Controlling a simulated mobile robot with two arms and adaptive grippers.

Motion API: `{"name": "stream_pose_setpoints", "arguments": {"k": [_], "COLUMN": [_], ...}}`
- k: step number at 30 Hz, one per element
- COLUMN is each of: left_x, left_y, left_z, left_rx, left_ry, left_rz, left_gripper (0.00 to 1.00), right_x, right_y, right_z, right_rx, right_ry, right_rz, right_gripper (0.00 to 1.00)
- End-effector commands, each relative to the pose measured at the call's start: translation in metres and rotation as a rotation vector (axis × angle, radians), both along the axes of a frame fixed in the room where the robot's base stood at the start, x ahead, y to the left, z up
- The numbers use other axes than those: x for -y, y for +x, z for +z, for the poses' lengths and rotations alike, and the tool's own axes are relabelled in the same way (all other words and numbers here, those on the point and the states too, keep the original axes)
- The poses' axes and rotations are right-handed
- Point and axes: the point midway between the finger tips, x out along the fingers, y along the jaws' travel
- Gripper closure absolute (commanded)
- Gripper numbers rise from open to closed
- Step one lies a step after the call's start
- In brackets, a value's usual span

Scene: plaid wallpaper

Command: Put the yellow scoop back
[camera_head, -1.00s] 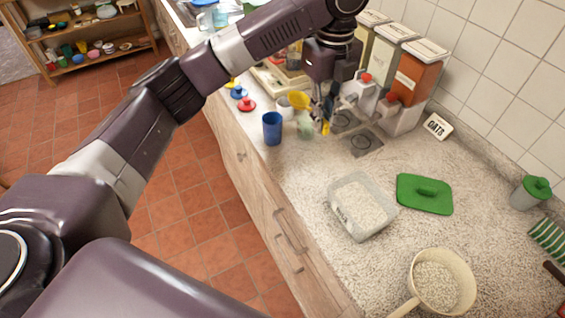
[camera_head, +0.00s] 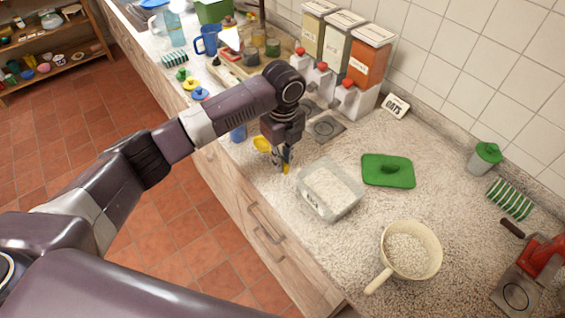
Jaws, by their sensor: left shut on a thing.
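My left gripper (camera_head: 283,163) points down above the counter, just left of a clear container. It is shut on the yellow scoop (camera_head: 262,144), whose bowl shows left of the fingers and whose handle end shows between them. The clear container (camera_head: 318,212) holds pale oats-like grains and stands uncovered on the counter. A green lid (camera_head: 388,171) lies flat to its right. My right gripper is out of view.
A cream pan (camera_head: 436,262) with similar grains stands at the front, handle to the left. Dispensers (camera_head: 366,58) and an "OATS" sign (camera_head: 396,106) stand along the tiled wall. A blue cup (camera_head: 238,133) is partly hidden behind my arm.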

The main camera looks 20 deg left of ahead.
Motion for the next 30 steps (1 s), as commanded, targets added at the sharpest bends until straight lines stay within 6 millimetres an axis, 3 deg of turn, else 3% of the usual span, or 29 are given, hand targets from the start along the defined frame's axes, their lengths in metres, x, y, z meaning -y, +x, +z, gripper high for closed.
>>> {"name": "stream_pose_setpoints", "arguments": {"k": [5,16,17,21,30], "left_x": [0.0,0.0,0.0,0.0,0.0], "left_y": [0.0,0.0,0.0,0.0,0.0], "left_z": [-0.018,-0.023,-0.023,-0.023,-0.021], "left_rx": [0.001,0.0,0.0,0.0,0.001], "left_ry": [0.001,0.0,0.0,0.0,0.0], "left_rz": [0.0,0.0,0.0,0.0,0.0], "left_gripper": [1.0,1.0,0.89,0.73,0.72], "right_x": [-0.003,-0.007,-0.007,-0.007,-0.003], "right_y": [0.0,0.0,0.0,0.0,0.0], "right_z": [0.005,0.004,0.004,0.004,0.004], "right_rx": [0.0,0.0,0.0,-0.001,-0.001], "right_ry": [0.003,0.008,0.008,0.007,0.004], "right_rz": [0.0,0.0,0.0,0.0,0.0], "right_gripper": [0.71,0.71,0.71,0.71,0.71]}}
